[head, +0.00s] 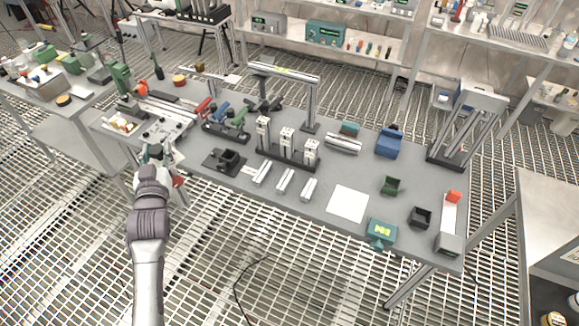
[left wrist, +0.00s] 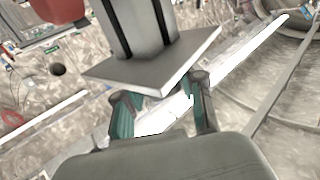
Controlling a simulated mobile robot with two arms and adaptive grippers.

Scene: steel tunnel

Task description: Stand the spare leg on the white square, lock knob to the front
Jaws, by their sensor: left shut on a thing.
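My left gripper (head: 155,153) is at the left front end of the workbench, far left of the white square (head: 348,203), which lies bare on the bench top. In the left wrist view the gripper (left wrist: 162,92) is shut on the spare leg (left wrist: 135,25), a grey metal profile with dark slots and a square plate (left wrist: 150,65) across its end. The plate hides part of the fingertips. A blurred red part (left wrist: 58,10) shows beside the leg; I cannot tell if it is the lock knob. My right gripper is not in view.
Short metal bars (head: 285,181) lie left of the white square. Behind them, upright blocks stand in a black rack (head: 290,157). A metal gantry (head: 311,100) stands behind.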

